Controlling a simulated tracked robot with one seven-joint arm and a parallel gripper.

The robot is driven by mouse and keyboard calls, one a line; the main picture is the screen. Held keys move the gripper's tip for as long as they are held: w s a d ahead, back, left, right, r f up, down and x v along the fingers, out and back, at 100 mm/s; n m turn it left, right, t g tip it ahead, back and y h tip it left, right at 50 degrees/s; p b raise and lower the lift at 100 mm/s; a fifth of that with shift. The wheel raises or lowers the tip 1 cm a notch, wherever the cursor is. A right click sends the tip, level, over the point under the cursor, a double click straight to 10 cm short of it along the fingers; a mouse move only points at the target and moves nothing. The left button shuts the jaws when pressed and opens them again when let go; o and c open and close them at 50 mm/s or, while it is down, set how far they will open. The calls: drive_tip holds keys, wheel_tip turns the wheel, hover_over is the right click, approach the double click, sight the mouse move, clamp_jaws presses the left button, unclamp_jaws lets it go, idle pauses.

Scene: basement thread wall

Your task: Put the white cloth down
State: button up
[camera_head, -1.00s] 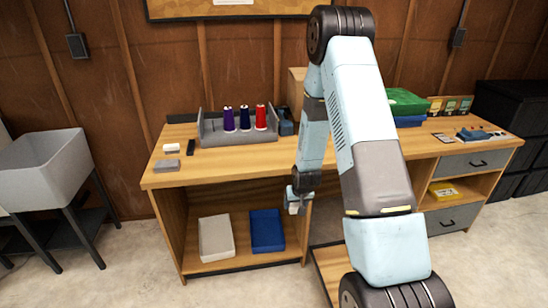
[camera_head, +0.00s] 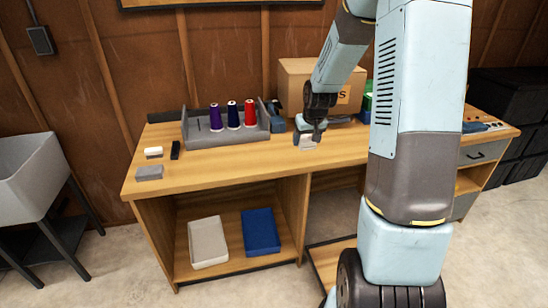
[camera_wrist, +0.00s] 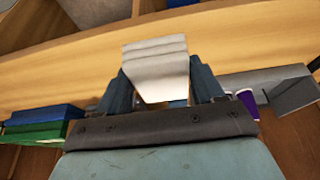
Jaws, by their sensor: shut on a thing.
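My gripper (camera_head: 309,135) is shut on the white cloth (camera_head: 307,143), a small folded pad. It is over the workbench top (camera_head: 225,165), right of the spool rack (camera_head: 230,139) and in front of a cardboard box. I cannot tell whether the cloth touches the wood. In the wrist view the white cloth (camera_wrist: 157,65) shows as a layered block pinched between the two dark blue fingers of my gripper (camera_wrist: 162,88), with the bench's wooden surface behind it.
The rack holds purple, dark blue and red spools. A cardboard box (camera_head: 300,84) stands behind my gripper. A white block (camera_head: 153,152), grey block (camera_head: 149,173) and black item lie at the left. White (camera_head: 208,242) and blue (camera_head: 261,232) trays sit below. The front middle benchtop is clear.

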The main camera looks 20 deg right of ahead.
drive_tip(key=w+a+f, duration=0.4)
drive_tip(key=w+a, duration=0.2)
drive_tip(key=w, duration=0.1)
hover_over(273, 160)
drive_tip(key=s, duration=0.2)
wheel_tip(273, 160, down, 5)
drive_tip(key=shift+w+d+f, duration=0.1)
drive_tip(key=shift+w+d, duration=0.05)
drive_tip(key=shift+w+a+f, duration=0.2)
drive_tip(key=shift+f, duration=0.25)
wheel_tip(273, 160, down, 3)
drive_tip(key=shift+r, duration=0.15)
drive_tip(key=o, duration=1.1)
